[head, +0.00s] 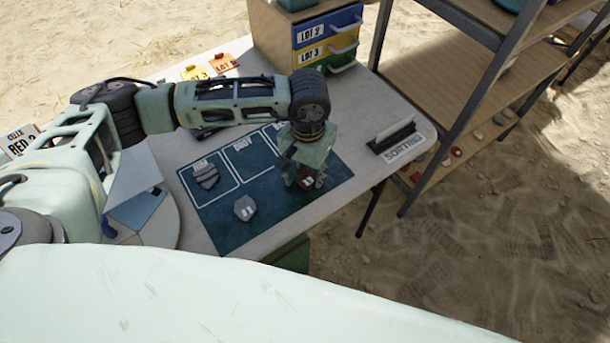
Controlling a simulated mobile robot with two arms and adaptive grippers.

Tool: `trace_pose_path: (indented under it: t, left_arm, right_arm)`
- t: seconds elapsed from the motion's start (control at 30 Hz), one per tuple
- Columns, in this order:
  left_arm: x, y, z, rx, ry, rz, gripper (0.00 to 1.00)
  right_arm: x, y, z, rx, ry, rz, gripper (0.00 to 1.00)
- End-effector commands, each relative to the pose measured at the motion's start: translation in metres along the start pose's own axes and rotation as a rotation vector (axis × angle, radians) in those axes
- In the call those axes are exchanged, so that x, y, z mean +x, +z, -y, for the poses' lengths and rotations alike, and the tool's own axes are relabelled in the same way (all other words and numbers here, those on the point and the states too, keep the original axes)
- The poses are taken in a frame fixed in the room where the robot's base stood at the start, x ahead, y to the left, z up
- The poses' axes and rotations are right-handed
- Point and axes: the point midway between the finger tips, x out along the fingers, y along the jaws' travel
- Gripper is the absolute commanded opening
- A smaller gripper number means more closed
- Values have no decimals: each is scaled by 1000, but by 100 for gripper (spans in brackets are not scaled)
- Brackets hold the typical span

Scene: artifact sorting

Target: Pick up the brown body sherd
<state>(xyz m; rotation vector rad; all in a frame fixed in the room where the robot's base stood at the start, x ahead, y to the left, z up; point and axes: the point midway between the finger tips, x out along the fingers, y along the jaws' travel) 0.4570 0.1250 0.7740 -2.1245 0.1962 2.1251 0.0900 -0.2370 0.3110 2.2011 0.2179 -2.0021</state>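My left gripper (305,184) points down over the right part of the dark teal sorting mat (270,221). A small reddish-brown patch (307,181) shows at its fingertips, which may be the brown body sherd. The fingers hide most of it, and I cannot tell whether they grip it or are only around it. A grey striped sherd (207,178) lies in the mat's box marked RIM. Another grey sherd (244,208) with a pale mark lies on the mat's lower left, outside the boxes. My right gripper is not in view.
A drawer unit (273,45) with LOT labels stands at the table's back. A black holder marked SORTING (392,138) sits near the right edge. Yellow and orange tags (223,63) lie behind my arm. A shelf rack (470,70) stands to the right, beyond the table (372,97).

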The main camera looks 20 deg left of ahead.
Motion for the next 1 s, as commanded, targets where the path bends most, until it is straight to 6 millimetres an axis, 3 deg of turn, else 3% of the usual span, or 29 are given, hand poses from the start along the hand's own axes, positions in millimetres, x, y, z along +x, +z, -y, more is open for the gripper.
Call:
trace_pose_path:
  t: [0.23,0.57,0.87,1.0]
  left_arm:
    - [0,0,0,0,0,0,15]
    - [-5,0,0,0,0,-1,15]
    - [-48,-1,-1,1,1,-4,15]
    - [-63,8,-36,9,3,-3,15]
  right_arm:
    - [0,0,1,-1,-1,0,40]
    - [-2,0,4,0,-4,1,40]
    - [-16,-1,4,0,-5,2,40]
    - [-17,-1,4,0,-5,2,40]
